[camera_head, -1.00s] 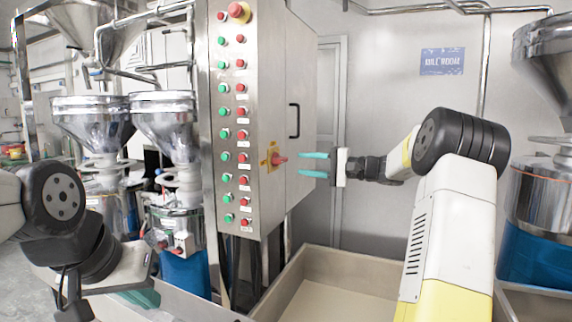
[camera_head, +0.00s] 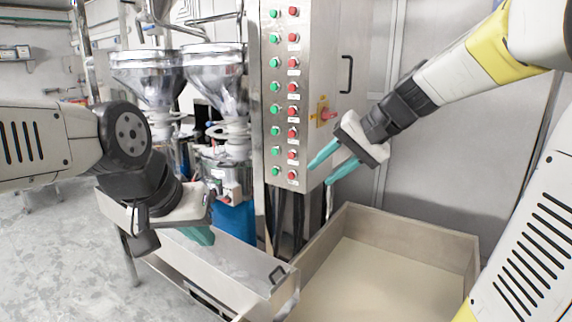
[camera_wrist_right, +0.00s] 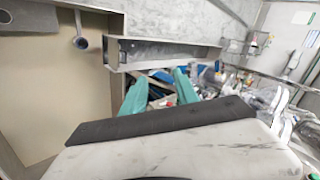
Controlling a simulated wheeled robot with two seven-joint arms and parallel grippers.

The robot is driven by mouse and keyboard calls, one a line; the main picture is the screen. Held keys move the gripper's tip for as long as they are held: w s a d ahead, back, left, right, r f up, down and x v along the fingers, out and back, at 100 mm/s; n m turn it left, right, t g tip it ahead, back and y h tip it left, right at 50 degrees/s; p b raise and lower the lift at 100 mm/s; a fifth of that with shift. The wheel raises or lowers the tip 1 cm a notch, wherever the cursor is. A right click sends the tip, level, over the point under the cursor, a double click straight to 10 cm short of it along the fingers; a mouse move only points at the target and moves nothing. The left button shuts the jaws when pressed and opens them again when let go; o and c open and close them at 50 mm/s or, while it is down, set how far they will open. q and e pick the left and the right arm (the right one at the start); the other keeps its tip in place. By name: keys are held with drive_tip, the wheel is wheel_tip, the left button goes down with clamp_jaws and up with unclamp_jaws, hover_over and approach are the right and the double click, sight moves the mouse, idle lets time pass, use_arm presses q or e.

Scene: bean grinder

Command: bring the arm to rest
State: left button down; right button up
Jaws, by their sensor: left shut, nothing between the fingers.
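My right gripper (camera_head: 319,175) comes in from the right in the head view. Its two teal fingers are apart with nothing between them, pointing down and left in front of the lower part of the control cabinet (camera_head: 334,60). The fingers also show spread in the right wrist view (camera_wrist_right: 160,75). My left gripper (camera_head: 200,238) hangs at the left, its teal fingers together and empty, over the metal trough. Its fingertips are partly hidden.
The cabinet carries green and red buttons and a red switch (camera_head: 325,113). Steel hoppers (camera_head: 150,75) stand left of it. A beige-floored bin (camera_head: 380,285) lies below my right gripper, beside the metal trough (camera_head: 235,265). Grey floor (camera_head: 60,250) is open at the left.

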drive_tip(key=s+d+f+n+t+h, duration=0.1)
drive_tip(key=s+d+f+h, duration=0.1)
drive_tip(key=s, duration=0.5)
drive_tip(key=s+d+f+n+h, duration=0.2)
drive_tip(key=s+d+f+h, duration=0.1)
drive_tip(key=s, duration=0.5)
drive_tip(key=shift+s+f+t, duration=0.2)
drive_tip(key=shift+f+t, duration=0.2)
drive_tip(key=shift+f, duration=0.25)
